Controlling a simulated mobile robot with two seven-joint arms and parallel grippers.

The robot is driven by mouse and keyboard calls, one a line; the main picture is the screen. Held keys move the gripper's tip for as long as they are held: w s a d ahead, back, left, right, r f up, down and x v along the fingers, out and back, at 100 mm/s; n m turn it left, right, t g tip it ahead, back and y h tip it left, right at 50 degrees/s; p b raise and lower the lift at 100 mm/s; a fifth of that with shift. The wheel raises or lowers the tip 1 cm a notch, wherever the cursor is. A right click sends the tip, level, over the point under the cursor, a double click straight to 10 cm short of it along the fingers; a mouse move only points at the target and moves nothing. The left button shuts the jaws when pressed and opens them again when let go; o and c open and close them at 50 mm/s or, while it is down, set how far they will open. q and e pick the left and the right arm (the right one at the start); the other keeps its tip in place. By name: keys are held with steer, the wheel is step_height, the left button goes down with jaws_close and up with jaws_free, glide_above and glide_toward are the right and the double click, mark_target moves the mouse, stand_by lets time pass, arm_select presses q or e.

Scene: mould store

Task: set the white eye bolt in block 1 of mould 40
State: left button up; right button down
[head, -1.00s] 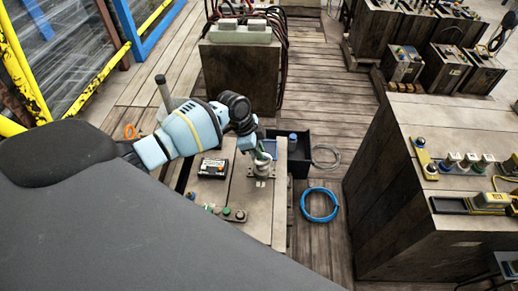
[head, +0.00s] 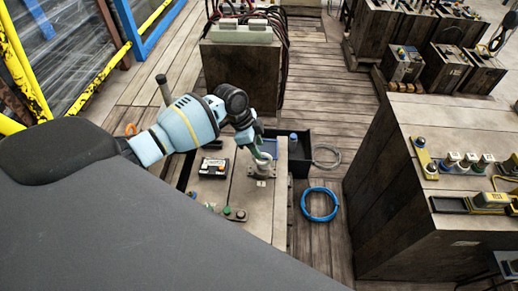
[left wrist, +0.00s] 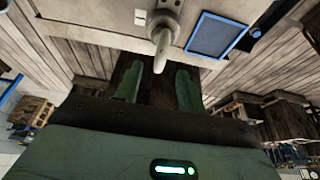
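I cannot read any mould number. My right gripper is not in view.
A larger block (head: 395,190) stands at the right.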

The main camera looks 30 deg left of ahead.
arm_select(q)
steer(key=v, duration=0.5)
steer(key=shift+a+r, duration=0.1)
steer(key=shift+r, duration=0.2)
